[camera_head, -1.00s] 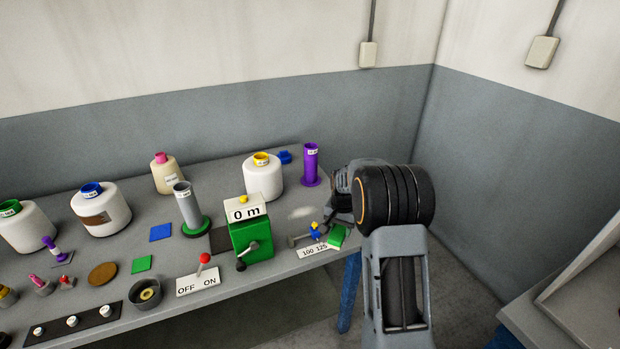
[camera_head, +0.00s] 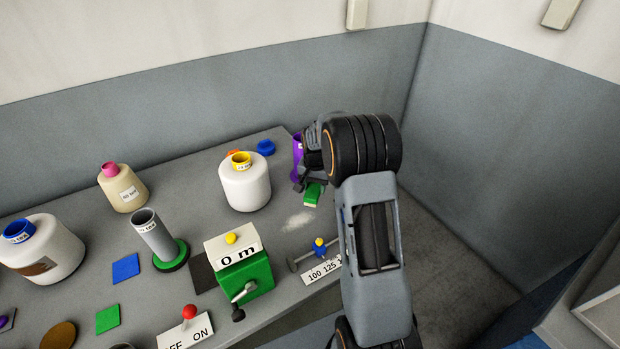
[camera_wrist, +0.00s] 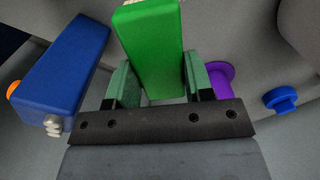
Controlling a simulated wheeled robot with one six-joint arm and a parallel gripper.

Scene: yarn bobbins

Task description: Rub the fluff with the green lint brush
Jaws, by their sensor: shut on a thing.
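The green lint brush (camera_head: 312,194) is held in my gripper (camera_head: 307,181), near the right edge of the table. In the wrist view the green brush (camera_wrist: 152,45) sits between the two fingers of my gripper (camera_wrist: 150,82), which are shut on it. The fluff is a pale patch (camera_head: 299,220) on the grey table top, just below and left of the brush in the head view. The brush looks apart from it; its height above the table is hard to tell. I cannot make out the fluff in the wrist view.
A purple tube (camera_head: 297,150) stands behind my gripper, partly hidden. A white bobbin (camera_head: 244,185) is left of the fluff. A number label (camera_head: 322,271) and the green counter box (camera_head: 245,271) lie in front. A blue block (camera_wrist: 62,75) shows beside the brush.

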